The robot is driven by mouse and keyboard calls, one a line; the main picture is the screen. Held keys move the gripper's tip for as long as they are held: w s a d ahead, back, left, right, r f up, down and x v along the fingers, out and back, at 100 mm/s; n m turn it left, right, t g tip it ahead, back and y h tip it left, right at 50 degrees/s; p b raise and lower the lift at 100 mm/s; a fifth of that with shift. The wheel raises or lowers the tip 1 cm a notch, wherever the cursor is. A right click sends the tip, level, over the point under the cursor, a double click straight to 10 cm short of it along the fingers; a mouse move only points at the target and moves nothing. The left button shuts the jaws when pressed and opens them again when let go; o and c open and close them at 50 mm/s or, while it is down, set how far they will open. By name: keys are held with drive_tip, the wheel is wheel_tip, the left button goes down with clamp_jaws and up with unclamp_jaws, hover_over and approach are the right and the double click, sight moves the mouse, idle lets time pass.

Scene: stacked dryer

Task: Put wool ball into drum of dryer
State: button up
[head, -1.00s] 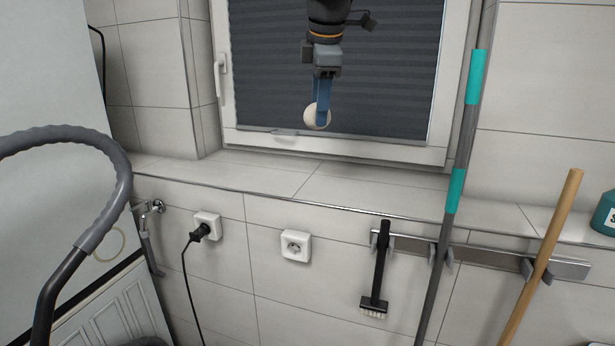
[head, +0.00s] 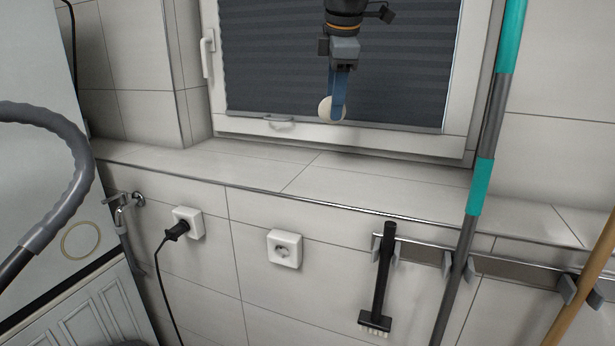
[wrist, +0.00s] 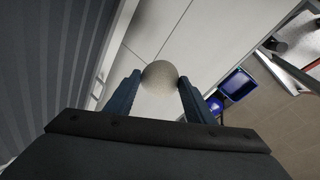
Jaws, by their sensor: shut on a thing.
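The wool ball (head: 327,108) is an off-white sphere, seen in front of the dark window blind in the head view. My gripper (head: 337,112) has blue fingers and points down, shut on the ball and holding it in the air above the window sill. In the wrist view the ball (wrist: 158,80) sits between the two blue fingertips (wrist: 158,84). In the head view the fingers hide part of the ball's right side. I cannot make out the dryer's drum in these views.
A grey hose (head: 75,160) curves in at the left before a white appliance side. A tiled sill (head: 370,182) runs below the window. A brush (head: 382,285) and poles hang on a wall rail. Blue containers (wrist: 236,84) show below in the wrist view.

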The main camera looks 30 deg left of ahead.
drive_tip(key=b, duration=0.4)
hover_over(333, 181)
wheel_tip(333, 181, down, 5)
drive_tip(key=shift+r, duration=0.2)
wheel_tip(333, 181, down, 10)
drive_tip(key=p, duration=0.2)
drive_tip(key=shift+p, duration=0.35)
drive_tip(key=o, duration=1)
